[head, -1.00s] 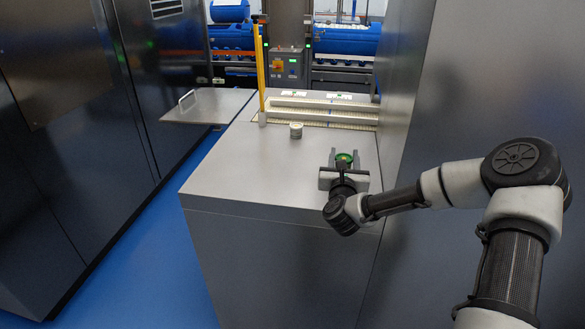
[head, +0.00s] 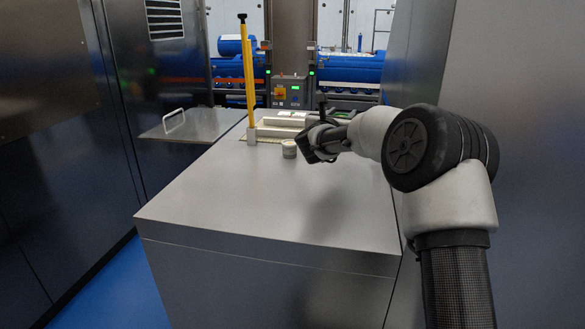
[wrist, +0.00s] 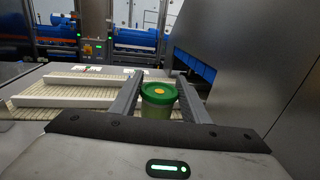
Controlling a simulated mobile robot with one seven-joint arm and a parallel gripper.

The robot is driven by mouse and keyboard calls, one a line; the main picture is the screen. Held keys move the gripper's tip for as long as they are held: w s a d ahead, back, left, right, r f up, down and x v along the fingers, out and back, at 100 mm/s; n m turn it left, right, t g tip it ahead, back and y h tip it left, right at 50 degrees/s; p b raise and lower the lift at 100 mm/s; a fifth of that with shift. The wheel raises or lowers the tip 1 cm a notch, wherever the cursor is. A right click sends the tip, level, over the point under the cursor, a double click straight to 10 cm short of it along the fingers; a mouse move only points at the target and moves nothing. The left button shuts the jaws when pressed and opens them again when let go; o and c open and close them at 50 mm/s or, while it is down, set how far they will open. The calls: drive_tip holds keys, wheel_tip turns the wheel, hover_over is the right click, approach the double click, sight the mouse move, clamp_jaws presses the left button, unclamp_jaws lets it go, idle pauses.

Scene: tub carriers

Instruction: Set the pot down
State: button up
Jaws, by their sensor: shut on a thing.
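A pot (wrist: 158,108) with a green lid and a small orange spot on top shows in the wrist view. It stands upright between the two long grey fingers of my gripper (wrist: 160,82), which are shut on it. Its lower part is cut off by the gripper body, so I cannot tell whether its base touches anything. In the head view my arm's end reaches over the far right of the steel table, and the fingers and the held pot are hidden behind it.
A whitish tub (head: 289,149) stands on the steel table (head: 250,205), just left of my wrist. Behind it are a beige slatted belt with pale rails (wrist: 75,88) and a yellow post (head: 250,80). A steel wall (head: 510,130) rises on the right. The table's front is clear.

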drive_tip(key=shift+w+d, duration=0.1)
drive_tip(key=shift+w, duration=0.2)
drive_tip(key=shift+f, duration=0.4)
wheel_tip(320, 180, down, 9)
drive_tip(key=shift+f+b, duration=0.1)
drive_tip(key=shift+b, duration=1.05)
drive_tip(key=shift+f, duration=0.1)
drive_tip(key=o, duration=1.2)
drive_tip(key=shift+c, duration=0.2)
